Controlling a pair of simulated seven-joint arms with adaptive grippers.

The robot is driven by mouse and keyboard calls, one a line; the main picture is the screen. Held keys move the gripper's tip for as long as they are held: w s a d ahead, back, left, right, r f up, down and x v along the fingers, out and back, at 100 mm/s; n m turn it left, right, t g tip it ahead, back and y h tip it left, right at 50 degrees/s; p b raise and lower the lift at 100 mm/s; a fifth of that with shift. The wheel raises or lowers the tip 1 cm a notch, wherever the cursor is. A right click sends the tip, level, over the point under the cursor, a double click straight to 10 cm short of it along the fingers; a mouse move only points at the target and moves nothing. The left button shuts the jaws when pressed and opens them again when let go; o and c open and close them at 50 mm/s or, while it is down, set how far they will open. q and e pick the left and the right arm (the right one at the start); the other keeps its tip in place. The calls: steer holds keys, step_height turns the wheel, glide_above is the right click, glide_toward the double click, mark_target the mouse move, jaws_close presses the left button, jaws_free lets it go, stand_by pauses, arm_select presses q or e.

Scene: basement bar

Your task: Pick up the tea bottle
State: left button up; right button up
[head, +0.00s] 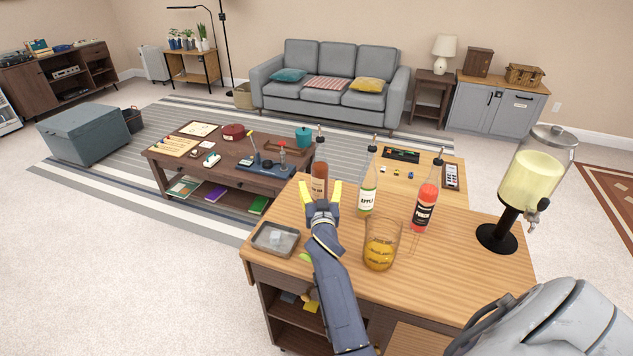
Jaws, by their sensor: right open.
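The tea bottle (319,172) is a brown bottle with a pale label and a dark pour spout. It stands upright near the far left edge of the wooden bar counter (460,257). My right gripper (321,195) has yellow fingertips and is open. Its fingers show on the left and right of the bottle's lower part. The gripper hides the bottle's base, and I cannot tell whether the fingers touch it. My left gripper is not in view.
Right of the tea bottle stand an apple bottle (367,192) and a red punch bottle (424,207). A glass pitcher (381,245), a drink dispenser (534,170) and a small tray (275,251) are also on the counter. A coffee table (223,182) stands beyond.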

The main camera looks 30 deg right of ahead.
mark_target(320, 182)
steer(key=shift+s+d+f, duration=0.1)
steer(key=shift+f, duration=0.3)
steer(key=shift+w+d+f, duration=0.15)
steer(key=shift+w+d, duration=0.1)
steer(key=shift+w, duration=0.2)
steer(key=shift+x, duration=3.1)
steer(key=shift+f, duration=0.1)
steer(key=c, duration=1.7)
